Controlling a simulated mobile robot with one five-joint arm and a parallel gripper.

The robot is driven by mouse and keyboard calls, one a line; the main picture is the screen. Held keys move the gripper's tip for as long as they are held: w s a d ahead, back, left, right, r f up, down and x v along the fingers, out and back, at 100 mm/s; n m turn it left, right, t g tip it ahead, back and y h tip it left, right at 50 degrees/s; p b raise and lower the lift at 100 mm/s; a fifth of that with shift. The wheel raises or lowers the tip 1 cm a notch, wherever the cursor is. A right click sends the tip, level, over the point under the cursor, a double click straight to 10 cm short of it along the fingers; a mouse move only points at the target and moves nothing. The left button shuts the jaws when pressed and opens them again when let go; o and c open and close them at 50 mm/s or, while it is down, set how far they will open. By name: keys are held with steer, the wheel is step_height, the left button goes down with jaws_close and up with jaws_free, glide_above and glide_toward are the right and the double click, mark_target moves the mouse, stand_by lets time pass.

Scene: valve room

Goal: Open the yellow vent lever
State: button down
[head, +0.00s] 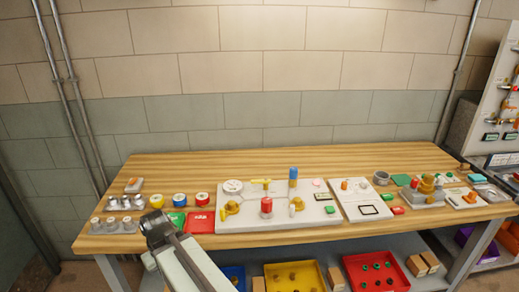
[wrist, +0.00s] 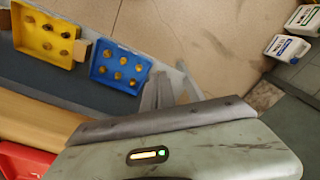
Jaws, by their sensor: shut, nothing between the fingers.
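A white valve panel (head: 245,220) lies on the wooden workbench. A yellow bar-shaped handle (head: 262,182) sits near the panel's back edge and looks like the vent lever. Its exact angle is too small to tell. Yellow-orange fittings flank the panel's middle, one on the left (head: 231,208) and one on the right (head: 298,202). My gripper (head: 153,218) is to the left of the panel, apart from the handle. In the wrist view its fingers (wrist: 165,92) are shut and empty. The lever is not in the wrist view.
Red (head: 200,222) and green (head: 177,222) blocks and several coloured rolls (head: 180,200) lie left of the panel. A white board (head: 362,200) is on its right. Yellow (head: 296,277), blue and red bins (head: 376,270) stand on the shelf below. The bench's back strip is clear.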

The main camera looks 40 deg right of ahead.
steer(key=w+d+r+n+p, duration=0.1)
steer(key=d+r+p, duration=0.2)
steer(key=r+p, duration=0.4)
steer(key=d+r+p, duration=0.2)
steer(key=r+p, duration=0.4)
steer(key=r, duration=0.3)
steer(key=s+d+r+n+t, duration=0.2)
steer(key=d, duration=0.9)
steer(key=s+d+r+n+t+p, duration=0.1)
steer(key=s+d+r+n+t, duration=0.1)
steer(key=d, duration=1)
steer(key=s+d+r+n+t, duration=0.2)
steer(key=s+d+n, duration=0.1)
steer(key=d, duration=0.9)
steer(key=shift+s+d+r+n+t, duration=0.2)
steer(key=shift+r+n+t, duration=0.05)
steer(key=shift+n+t, duration=0.05)
